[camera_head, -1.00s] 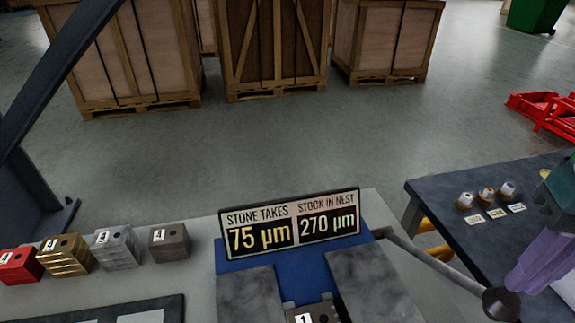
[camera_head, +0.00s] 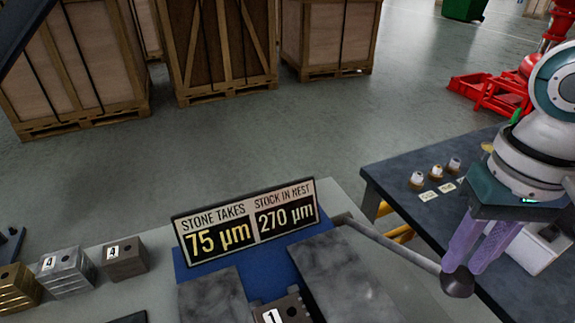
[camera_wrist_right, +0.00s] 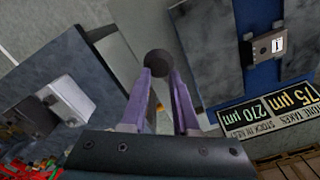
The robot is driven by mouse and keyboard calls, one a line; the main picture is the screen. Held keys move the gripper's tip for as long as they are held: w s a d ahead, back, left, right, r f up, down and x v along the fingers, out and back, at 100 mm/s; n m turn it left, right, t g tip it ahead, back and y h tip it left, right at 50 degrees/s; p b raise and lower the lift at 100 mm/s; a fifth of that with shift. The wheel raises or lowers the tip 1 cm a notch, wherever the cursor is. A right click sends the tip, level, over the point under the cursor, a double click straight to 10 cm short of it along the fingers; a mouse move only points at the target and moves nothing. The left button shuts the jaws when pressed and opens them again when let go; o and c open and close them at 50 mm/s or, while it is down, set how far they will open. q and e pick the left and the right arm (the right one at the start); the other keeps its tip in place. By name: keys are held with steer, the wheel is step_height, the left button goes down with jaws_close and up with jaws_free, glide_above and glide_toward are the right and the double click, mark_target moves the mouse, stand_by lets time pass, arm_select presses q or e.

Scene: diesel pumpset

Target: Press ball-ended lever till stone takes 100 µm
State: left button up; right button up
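The lever (camera_head: 395,244) runs from beside the display to a dark ball end (camera_head: 457,284). My right gripper (camera_head: 465,268) has purple fingers pointing down at the ball, their tips at its upper part. In the right wrist view the ball (camera_wrist_right: 157,63) shows at the fingertips (camera_wrist_right: 160,75), with a narrow gap between the fingers; whether they clamp it is unclear. The display (camera_head: 245,222) reads STONE TAKES 75 µm and STOCK IN NEST 270 µm. A block labelled 1 (camera_head: 283,309) sits between two grey stone slabs (camera_head: 345,280). My left gripper is out of view.
Blocks labelled 4 (camera_head: 125,262) stand on the bench at the left. A dark side table (camera_head: 400,180) at the right holds several small knobs (camera_head: 437,171) with labels. Wooden crates (camera_head: 222,50) and a red frame (camera_head: 490,95) stand on the floor behind.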

steer(key=shift+s+d+f+b, duration=0.15)
steer(key=shift+s+f, duration=0.25)
steer(key=shift+f, duration=0.6)
steer(key=shift+s+d+f+b, duration=0.15)
steer(key=shift+s+f, duration=0.3)
steer(key=shift+f, duration=0.6)
steer(key=shift+s+d+f, duration=0.15)
steer(key=shift+s+f, duration=0.25)
steer(key=shift+f, duration=0.7)
steer(key=p, duration=1.3)
glide_toward(471, 295)
steer(key=w, duration=0.1)
steer(key=w+a+r, duration=0.1)
steer(key=shift+w+a+r, duration=0.15)
steer(key=shift+w, duration=0.2)
